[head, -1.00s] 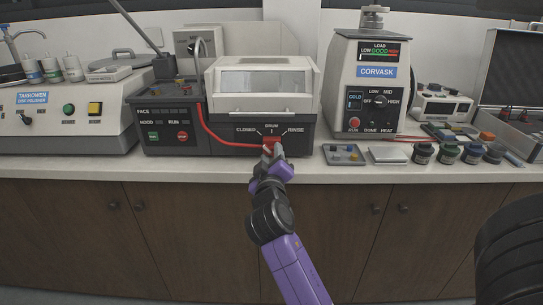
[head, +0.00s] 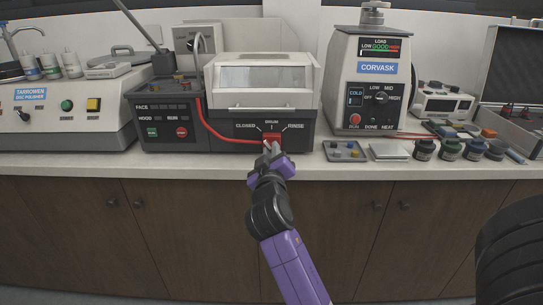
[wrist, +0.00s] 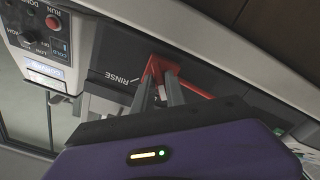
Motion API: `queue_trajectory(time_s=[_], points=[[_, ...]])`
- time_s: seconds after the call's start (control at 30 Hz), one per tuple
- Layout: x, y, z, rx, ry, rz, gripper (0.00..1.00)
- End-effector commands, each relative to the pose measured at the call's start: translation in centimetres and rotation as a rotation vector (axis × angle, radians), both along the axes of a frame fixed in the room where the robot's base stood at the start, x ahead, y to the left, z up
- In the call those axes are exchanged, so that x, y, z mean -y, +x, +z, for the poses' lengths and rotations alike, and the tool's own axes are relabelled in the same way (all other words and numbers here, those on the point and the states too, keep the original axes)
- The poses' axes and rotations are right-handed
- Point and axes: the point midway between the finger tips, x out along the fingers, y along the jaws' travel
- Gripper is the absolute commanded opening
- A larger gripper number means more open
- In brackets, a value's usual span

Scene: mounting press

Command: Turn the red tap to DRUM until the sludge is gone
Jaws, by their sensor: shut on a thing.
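The red tap (head: 272,138) is on the low front of the grey machine with a clear-fronted lid (head: 264,78), under the labels CLOSED, DRUM and RINSE. My gripper (head: 271,148) reaches up to it from below and is shut on it. In the wrist view, the two grey fingers (wrist: 160,92) meet the red tap (wrist: 158,68) near the RINSE label. The fingers cover part of the tap, so its exact pointing is hard to tell. The lid's window looks pale grey, and I cannot make out sludge behind it.
A red hose (head: 222,133) runs along the machine's front from the left. The counter's front edge lies just under my gripper.

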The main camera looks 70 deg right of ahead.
Motion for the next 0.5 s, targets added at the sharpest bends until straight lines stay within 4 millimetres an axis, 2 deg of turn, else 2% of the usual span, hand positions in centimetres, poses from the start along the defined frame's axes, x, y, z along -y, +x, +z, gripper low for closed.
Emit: queue_trajectory(time_s=[0.5], points=[[-0.04, 0.01, -0.39, 0.39, 0.16, 0.0, 0.0]])
